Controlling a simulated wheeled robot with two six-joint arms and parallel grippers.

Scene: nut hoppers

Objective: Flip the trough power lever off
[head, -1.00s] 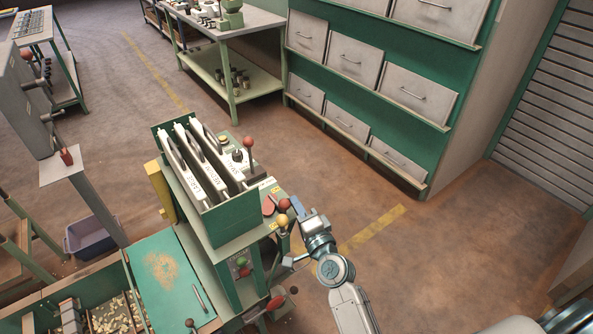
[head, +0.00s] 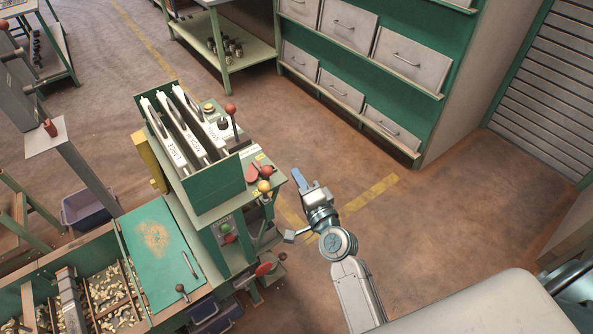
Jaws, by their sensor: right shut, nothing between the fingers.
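The green machine (head: 215,188) has several levers; I cannot tell for certain which is the trough power lever. On its right-hand ledge are a red ball knob (head: 264,170) and a yellow ball knob (head: 264,187) beside a flat red piece (head: 252,174). A taller lever with a red ball (head: 231,107) stands upright on a black base behind the labelled slots. Lower down is a red-ended handle (head: 263,269). My right gripper (head: 298,179) is shut and empty, right of the ledge knobs and apart from them. My left gripper is not in view.
A green drawer cabinet (head: 360,70) stands behind. Open floor (head: 440,215) lies to the right.

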